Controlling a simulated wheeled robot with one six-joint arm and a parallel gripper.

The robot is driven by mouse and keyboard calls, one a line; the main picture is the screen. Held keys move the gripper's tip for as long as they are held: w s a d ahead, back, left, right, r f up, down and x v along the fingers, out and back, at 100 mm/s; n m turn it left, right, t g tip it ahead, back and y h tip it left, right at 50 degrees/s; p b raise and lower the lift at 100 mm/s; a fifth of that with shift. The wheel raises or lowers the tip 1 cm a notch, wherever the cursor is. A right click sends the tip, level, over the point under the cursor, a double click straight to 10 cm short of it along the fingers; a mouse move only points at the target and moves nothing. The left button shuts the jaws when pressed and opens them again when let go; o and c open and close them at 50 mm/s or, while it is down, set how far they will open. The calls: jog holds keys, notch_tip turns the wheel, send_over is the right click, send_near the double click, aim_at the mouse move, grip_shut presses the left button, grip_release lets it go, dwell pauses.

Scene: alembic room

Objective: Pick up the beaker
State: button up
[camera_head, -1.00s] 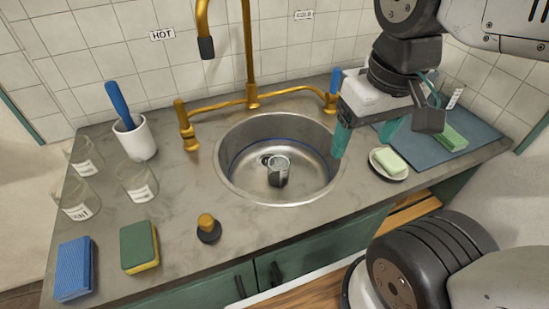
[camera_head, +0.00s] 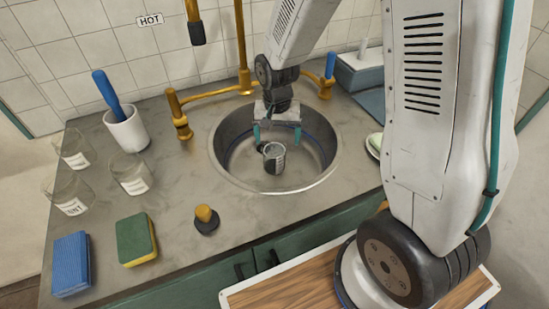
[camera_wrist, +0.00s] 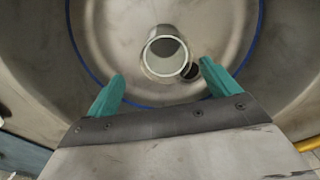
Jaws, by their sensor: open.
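A small glass beaker (camera_head: 274,158) stands upright in the round metal sink (camera_head: 226,165), near its middle. In the wrist view the beaker (camera_wrist: 166,55) is seen from above, with its round rim toward me, a little ahead of and between the teal fingertips. My gripper (camera_head: 277,134) is open and empty over the sink, just above and behind the beaker in the head view. Its fingers (camera_wrist: 160,82) are apart and do not appear to touch the beaker. The dark drain (camera_wrist: 190,71) is partly hidden by the beaker.
Brass faucet pipes (camera_head: 240,80) stand behind the sink. On the left counter are several glass beakers (camera_head: 130,173), a white cup (camera_head: 126,132) with a blue-handled tool, a green sponge (camera_head: 135,240), a blue sponge (camera_head: 71,264) and a brass-topped stopper (camera_head: 205,219).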

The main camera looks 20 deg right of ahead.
aim_at(275, 157)
jog(key=f, duration=0.9)
jog(key=shift+w+a+f, duration=0.15)
jog(key=shift+a, duration=0.2)
jog(key=c, duration=1.3)
